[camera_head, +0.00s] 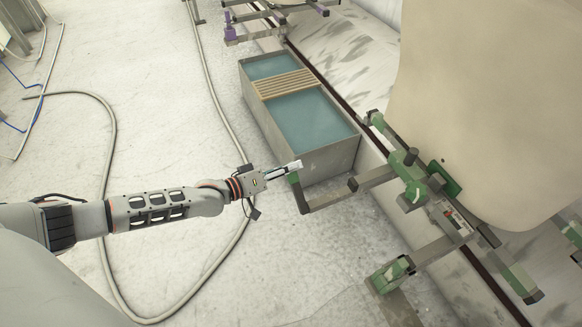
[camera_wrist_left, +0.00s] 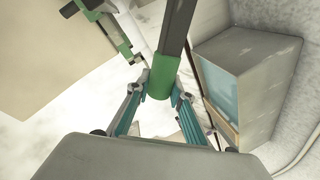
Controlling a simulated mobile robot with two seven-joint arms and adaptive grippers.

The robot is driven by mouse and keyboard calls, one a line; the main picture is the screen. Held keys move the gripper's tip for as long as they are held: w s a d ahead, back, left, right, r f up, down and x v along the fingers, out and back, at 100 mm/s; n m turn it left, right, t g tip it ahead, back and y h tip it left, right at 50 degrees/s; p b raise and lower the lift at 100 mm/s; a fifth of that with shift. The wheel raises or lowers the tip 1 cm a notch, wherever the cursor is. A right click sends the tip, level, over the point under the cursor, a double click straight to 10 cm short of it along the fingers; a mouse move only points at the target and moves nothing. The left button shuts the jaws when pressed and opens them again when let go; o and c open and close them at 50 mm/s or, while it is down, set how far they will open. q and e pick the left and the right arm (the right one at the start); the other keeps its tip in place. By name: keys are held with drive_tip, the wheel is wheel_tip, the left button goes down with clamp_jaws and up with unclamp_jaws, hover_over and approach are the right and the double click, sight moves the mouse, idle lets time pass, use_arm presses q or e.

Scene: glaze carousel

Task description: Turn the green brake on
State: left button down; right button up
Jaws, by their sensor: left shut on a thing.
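The brake lever (camera_head: 300,196) is a dark upright bar with a green grip at its top. It stands at the outer end of a grey-brown arm that runs to the green-fitted carousel frame (camera_head: 410,168). My left gripper (camera_head: 295,168) is at the green grip, coming from the left. In the left wrist view the green grip (camera_wrist_left: 162,76) sits between the two fingertips, and the gripper is shut on it. The dark bar extends from the grip to the top of that view. My right gripper is not in view.
A grey tank (camera_head: 335,158) of blue-green liquid with a slatted rack (camera_head: 286,84) stands close behind the lever. A large beige panel (camera_head: 490,110) hangs at the right. Another green-capped arm end (camera_head: 390,274) is nearer. A hose (camera_head: 112,150) lies on the open floor at left.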

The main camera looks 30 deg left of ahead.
use_arm(q)
drive_tip(key=shift+a+f, duration=0.1)
drive_tip(key=c, duration=1.8)
unclamp_jaws()
drive_tip(key=shift+o, duration=0.2)
drive_tip(key=v, duration=1.2)
